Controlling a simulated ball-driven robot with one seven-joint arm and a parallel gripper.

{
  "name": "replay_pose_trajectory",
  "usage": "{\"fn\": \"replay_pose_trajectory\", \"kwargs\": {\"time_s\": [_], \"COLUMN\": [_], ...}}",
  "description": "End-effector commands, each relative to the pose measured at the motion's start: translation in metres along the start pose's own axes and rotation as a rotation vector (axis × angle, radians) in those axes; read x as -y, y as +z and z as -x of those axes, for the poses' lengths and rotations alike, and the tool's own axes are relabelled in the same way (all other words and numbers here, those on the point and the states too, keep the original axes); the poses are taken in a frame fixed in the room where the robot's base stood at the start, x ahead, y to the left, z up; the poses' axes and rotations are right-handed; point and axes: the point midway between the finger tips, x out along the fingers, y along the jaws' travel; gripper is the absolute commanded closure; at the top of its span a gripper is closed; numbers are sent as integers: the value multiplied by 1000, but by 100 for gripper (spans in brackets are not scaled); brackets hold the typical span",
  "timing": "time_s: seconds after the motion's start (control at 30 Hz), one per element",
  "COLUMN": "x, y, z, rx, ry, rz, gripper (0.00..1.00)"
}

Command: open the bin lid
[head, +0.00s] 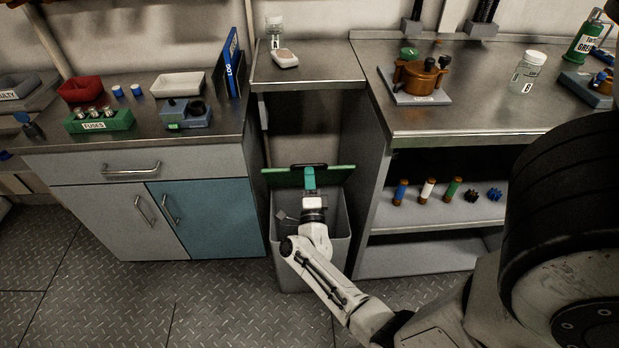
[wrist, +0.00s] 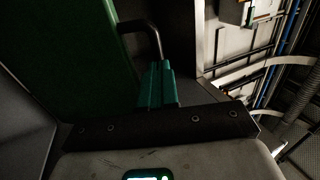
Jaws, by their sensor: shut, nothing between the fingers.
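The grey bin (head: 340,240) stands in the gap between the two counters. Its green lid (head: 335,175) is raised and tilted up towards the back, with the bin's inside partly visible below it. A black bar handle (head: 318,166) sits at the lid's upper edge. My gripper (head: 309,172) has teal fingers, shut and empty, in front of the lid and just below the handle. In the wrist view, the green lid (wrist: 65,50) fills the upper left and the black handle (wrist: 150,30) arches beyond my fingertips (wrist: 156,66). Whether they touch the lid or handle, I cannot tell.
A cabinet with a blue door (head: 208,218) stands close on the left. An open-shelf steel counter (head: 440,120) stands close on the right. A small shelf (head: 305,70) with a jar lies above and behind the bin. The floor (head: 150,300) at the front left is clear.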

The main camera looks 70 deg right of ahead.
Motion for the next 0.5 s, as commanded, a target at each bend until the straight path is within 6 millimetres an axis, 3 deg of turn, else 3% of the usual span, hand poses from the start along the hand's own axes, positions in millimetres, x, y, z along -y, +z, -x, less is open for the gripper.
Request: {"fn": "replay_pose_trajectory", "kwargs": {"time_s": [0.27, 0.5], "x": [18, 25], "y": [0, -1], "z": [-35, -79], "rx": [-4, -5], "ry": [98, 242], "rz": [-2, -3], "gripper": [100, 100]}}
